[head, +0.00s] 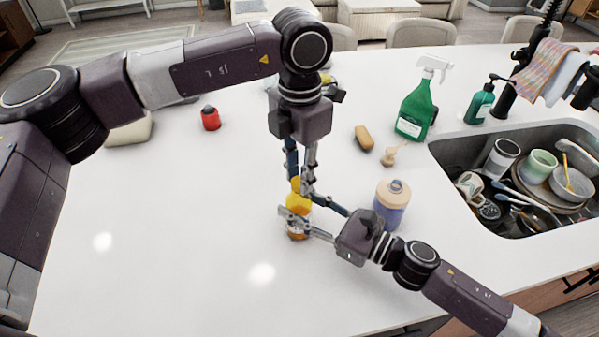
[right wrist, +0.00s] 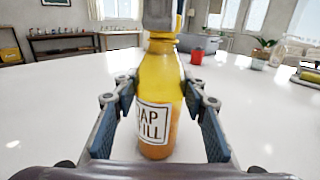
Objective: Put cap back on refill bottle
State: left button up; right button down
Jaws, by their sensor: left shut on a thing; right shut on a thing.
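The refill bottle (head: 298,203) is yellow to amber and stands upright on the white counter. In the right wrist view the bottle (right wrist: 156,92) shows a white label with partly visible lettering. My right gripper (head: 297,222) is shut on the bottle's body, with one finger on each side. My left gripper (head: 302,188) points down over the bottle's top and is shut on a small yellow piece, seemingly the cap. Its grey fingertips (right wrist: 158,16) show above the bottle neck in the right wrist view. They hide most of the cap, so I cannot tell whether it sits on the neck.
A purple bottle with a peach top (head: 391,205) stands right of the refill bottle. A loose pump head (head: 396,153), a brown sponge (head: 363,137) and a green spray bottle (head: 415,107) are behind it. A sink with dishes (head: 470,155) is at right. The left counter is mostly clear.

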pick_arm(q)
jog(key=m, duration=1)
jog(key=shift+s+m, duration=0.1)
jog(key=shift+m, duration=0.2)
jog(key=m, duration=1.1)
jog(key=shift+a+m, duration=0.1)
jog(key=shift+m, duration=0.2)
jog(key=m, duration=0.3)
jog(key=shift+m, duration=0.3)
jog(key=m, duration=0.8)
jog(key=shift+a, duration=0.1)
jog(key=m, duration=0.4)
jog(key=shift+m, duration=0.4)
